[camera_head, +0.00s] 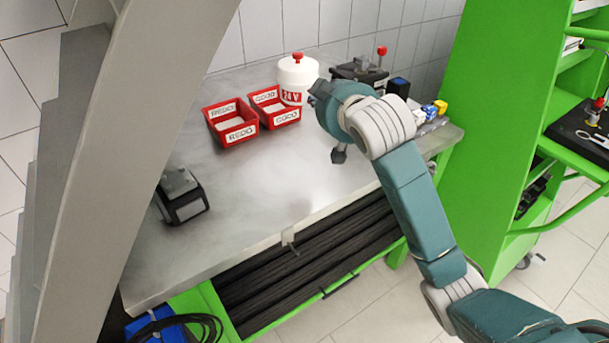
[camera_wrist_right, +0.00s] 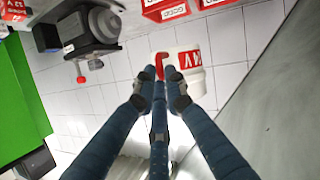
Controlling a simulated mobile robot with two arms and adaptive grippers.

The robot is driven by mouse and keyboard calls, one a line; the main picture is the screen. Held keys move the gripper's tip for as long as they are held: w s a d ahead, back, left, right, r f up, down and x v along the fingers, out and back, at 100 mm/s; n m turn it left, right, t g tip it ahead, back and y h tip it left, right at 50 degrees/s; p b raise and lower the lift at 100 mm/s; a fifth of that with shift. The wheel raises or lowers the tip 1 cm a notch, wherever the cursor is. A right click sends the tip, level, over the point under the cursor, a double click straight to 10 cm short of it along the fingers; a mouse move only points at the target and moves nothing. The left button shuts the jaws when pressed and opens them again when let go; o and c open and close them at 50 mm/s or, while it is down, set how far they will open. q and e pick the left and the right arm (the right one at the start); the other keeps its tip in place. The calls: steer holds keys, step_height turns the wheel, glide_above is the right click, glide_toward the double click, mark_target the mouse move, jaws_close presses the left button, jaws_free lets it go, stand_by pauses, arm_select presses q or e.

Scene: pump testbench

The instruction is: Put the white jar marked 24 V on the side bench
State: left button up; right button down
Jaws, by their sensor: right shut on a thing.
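The white jar (camera_head: 297,74) with a red knob on top and a red 24 V label stands upright at the back of the grey metal bench (camera_head: 250,215), just behind the red bins. I cannot tell whether its base touches the bench. My right gripper (camera_head: 318,95) is at the jar's right side, partly hiding it. In the right wrist view the jar (camera_wrist_right: 195,82) is at the fingertips of my right gripper (camera_wrist_right: 161,82), which is shut on it. The fingers hide part of the jar. My left gripper is not in view.
Two red bins (camera_head: 232,122) (camera_head: 274,107) stand close in front of the jar. A dark device (camera_head: 362,70) with a red knob is behind my right wrist. A black box-like device (camera_head: 181,197) sits at the bench's left. A green shelf unit (camera_head: 500,110) stands right. The bench's middle is clear.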

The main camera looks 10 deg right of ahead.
step_height(320, 180, down, 20)
steer(key=shift+r, duration=0.2)
stand_by(0.4)
steer(key=shift+f, duration=0.1)
steer(key=c, duration=1.9)
jaws_free()
steer(key=shift+s+f, duration=0.1)
steer(key=shift+f, duration=0.1)
steer(key=shift+o, duration=0.4)
steer(key=shift+r, duration=0.15)
steer(key=b+v, duration=0.1)
steer(key=v, duration=1.1)
steer(key=shift+d, duration=0.1)
